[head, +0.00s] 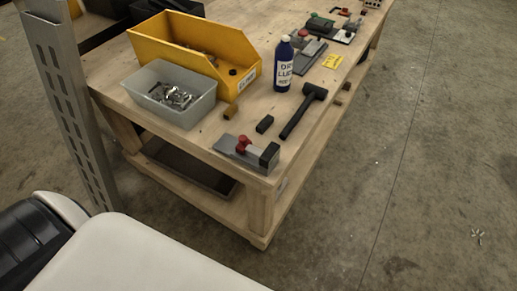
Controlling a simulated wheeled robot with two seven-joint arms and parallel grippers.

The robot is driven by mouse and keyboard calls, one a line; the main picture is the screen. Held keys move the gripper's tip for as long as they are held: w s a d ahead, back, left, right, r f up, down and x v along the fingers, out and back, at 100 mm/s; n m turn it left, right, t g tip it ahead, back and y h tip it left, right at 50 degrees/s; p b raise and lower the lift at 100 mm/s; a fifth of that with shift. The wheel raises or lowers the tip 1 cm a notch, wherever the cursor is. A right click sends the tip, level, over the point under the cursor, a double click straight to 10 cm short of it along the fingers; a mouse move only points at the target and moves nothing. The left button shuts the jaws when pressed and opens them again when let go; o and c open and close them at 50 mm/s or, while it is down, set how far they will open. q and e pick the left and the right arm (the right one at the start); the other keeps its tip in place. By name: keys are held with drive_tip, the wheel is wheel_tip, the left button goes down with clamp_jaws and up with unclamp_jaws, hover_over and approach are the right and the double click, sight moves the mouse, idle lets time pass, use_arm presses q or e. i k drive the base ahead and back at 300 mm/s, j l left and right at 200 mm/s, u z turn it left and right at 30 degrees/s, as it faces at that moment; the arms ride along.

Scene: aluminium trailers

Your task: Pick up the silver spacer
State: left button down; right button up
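I cannot single out a silver spacer for certain. Several shiny silver metal parts (175,97) lie in a heap inside the grey plastic bin (205,108), near the left end of the wooden workbench (205,141). They are too small and jumbled to tell apart. Neither of my grippers shows in the head view.
A yellow bin (190,34) stands behind the grey bin. A blue bottle (283,66), a black hammer (303,110), a dark block (265,124) and a red-handled clamp (246,149) are on the bench. A perforated metal post (70,95) rises at left. The right floor is clear.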

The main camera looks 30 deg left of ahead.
sight(251, 151)
drive_tip(key=i+l, duration=0.1)
drive_tip(key=l, duration=0.4)
drive_tip(key=i+l+u, duration=0.1)
drive_tip(key=l+u, duration=0.25)
drive_tip(key=i+l+u, duration=0.1)
drive_tip(key=l+u, duration=0.2)
drive_tip(key=l, duration=0.15)
drive_tip(key=l+u, duration=0.45)
drive_tip(key=u, duration=0.75)
